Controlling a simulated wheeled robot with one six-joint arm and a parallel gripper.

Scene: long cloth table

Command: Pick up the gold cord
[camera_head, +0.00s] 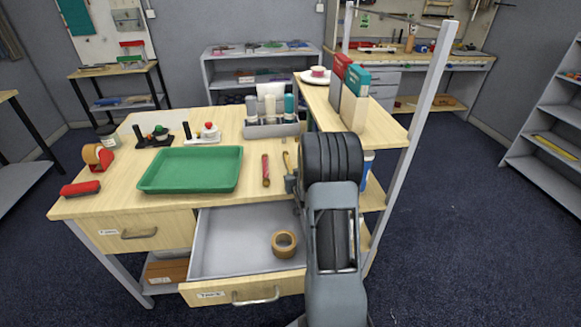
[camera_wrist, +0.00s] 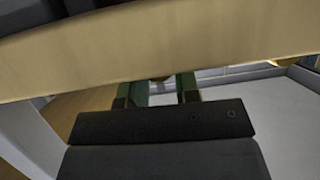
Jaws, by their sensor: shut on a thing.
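A tan ring-shaped roll (camera_head: 285,244) lies apart in the open drawer (camera_head: 236,232), left of my arm.
The tabletop (camera_head: 228,125) holds a green tray (camera_head: 192,169), a red-handled tool (camera_head: 265,170), a tape dispenser (camera_head: 98,156) and a grey caddy of bottles (camera_head: 270,130). A raised shelf (camera_head: 378,128) with boxes and a slanted post (camera_head: 417,125) stand close to my arm.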

